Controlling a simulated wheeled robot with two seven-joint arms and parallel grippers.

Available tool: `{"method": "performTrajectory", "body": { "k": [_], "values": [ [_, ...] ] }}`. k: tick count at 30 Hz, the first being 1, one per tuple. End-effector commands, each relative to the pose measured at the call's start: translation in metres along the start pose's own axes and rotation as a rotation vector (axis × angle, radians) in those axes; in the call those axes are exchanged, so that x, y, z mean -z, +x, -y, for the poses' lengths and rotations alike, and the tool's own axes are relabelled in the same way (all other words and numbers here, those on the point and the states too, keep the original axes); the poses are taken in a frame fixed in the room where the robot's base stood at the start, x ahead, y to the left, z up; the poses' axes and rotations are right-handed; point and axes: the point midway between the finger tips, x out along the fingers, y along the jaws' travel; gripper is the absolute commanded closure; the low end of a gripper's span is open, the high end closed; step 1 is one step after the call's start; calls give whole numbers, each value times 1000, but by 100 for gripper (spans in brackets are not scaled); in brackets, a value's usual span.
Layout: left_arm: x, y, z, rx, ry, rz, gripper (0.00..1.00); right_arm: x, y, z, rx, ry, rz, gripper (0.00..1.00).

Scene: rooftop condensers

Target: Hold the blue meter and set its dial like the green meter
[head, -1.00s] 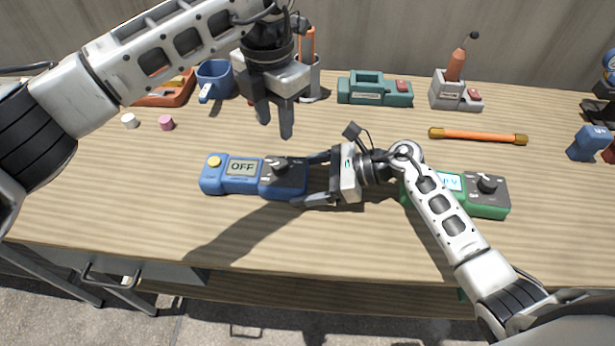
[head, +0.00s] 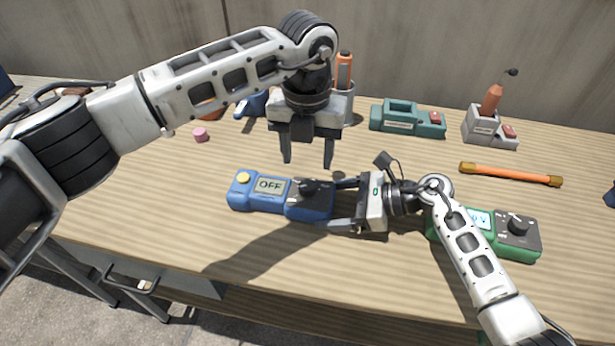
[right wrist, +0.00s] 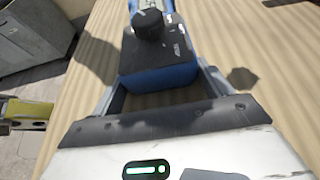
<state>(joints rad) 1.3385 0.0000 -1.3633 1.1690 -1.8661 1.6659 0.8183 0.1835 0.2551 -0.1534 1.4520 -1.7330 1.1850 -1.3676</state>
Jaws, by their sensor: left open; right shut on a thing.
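The blue meter (head: 262,202) lies flat on the table, its display reading OFF, with a yellow button and a black dial (head: 309,187). My right gripper (head: 338,203) is shut on the meter's right end, one finger along each side. The right wrist view also shows the blue meter (right wrist: 160,77) between the fingers, with its dial (right wrist: 148,24). My left gripper (head: 307,163) is open and empty, pointing down above and just behind the dial, apart from it. The green meter (head: 528,250) lies to the right. My right forearm partly covers it and its display, which I cannot fully read.
Behind stand a teal device (head: 408,122), a grey device with an orange probe (head: 482,124) and a cup (head: 346,103) with an orange-handled tool. An orange rod (head: 510,175) and a pink cap (head: 201,134) lie on the table (head: 150,215). The front left is clear.

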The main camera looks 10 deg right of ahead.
Motion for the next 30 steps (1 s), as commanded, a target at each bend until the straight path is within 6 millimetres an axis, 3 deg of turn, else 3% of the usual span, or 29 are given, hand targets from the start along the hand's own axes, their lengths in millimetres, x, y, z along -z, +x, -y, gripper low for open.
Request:
{"method": "performTrajectory", "body": {
  "k": [3, 9, 15, 23, 28, 30],
  "values": [
    [1, 26, 1, 1, 2, -3, 48, 0, 0, 0, 1, 0, 0, 59],
    [0, 56, 1, 0, 3, -2, 48, 0, 0, 0, 1, 0, 0, 59],
    [0, 69, 1, 0, 3, 0, 48, 0, 0, 0, 1, 0, 0, 59],
    [0, 69, 0, 0, 3, 1, 48, 0, 0, 0, 1, 0, 0, 59],
    [0, 69, 0, 0, 3, 1, 92, 0, 0, 0, 1, 1, 0, 59],
    [0, 69, 0, 0, 3, 1, 92, 0, 0, 0, 1, 1, 0, 59]
  ]
}}
